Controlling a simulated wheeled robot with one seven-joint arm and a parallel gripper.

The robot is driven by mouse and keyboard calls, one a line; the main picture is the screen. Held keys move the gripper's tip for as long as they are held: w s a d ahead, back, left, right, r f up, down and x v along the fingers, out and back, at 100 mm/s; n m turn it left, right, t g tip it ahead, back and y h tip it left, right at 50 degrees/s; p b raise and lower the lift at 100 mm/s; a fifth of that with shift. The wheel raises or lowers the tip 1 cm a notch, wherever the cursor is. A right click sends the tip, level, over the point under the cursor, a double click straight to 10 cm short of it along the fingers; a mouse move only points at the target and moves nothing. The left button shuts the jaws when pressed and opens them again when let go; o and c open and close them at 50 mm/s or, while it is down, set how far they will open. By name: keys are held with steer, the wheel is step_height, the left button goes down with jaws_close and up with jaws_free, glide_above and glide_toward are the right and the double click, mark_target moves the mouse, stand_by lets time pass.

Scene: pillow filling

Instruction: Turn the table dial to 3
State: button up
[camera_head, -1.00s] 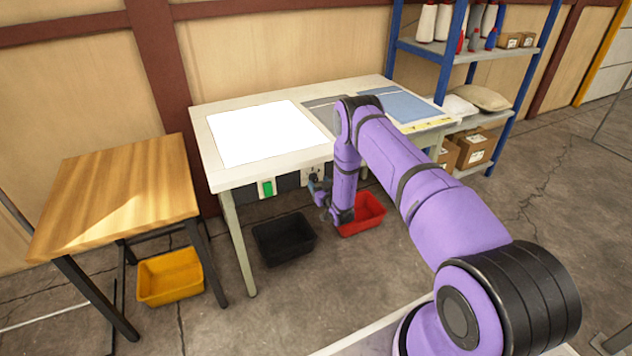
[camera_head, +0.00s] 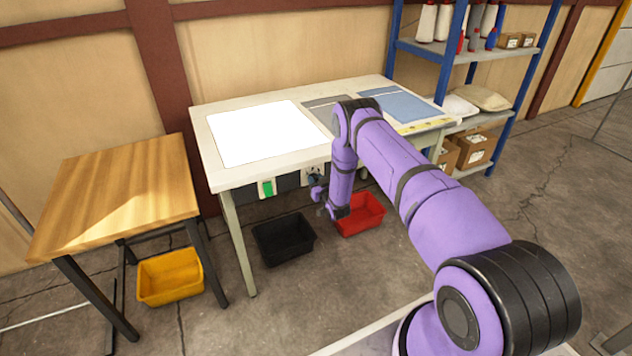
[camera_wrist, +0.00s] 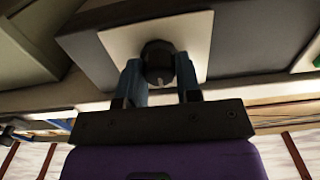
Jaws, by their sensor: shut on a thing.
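The table dial is a round dark knob (camera_wrist: 158,62) on a pale square plate (camera_wrist: 195,38), set in a dark box under the table top. My gripper (camera_wrist: 160,80) has its two blue-grey fingers on either side of the knob and is shut on it in the wrist view. A light mark shows on the knob's face; I cannot read any number around it. In the head view, my gripper (camera_head: 318,190) is at the front of the white table (camera_head: 290,168), and the dial is mostly hidden behind it.
A green switch (camera_head: 267,188) is left of the dial on the same front. A black bin (camera_head: 285,250) and a red bin (camera_head: 362,222) are on the floor below. A wooden table (camera_head: 120,200) stands left, with a yellow bin (camera_head: 170,290) beneath. A blue shelf (camera_head: 450,60) stands right.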

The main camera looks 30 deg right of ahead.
steer(key=shift+d+m, duration=0.15)
steer(key=shift+m, duration=4.85)
steer(key=o, duration=0.9)
steer(key=s, duration=1)
steer(key=shift+s, duration=0.4)
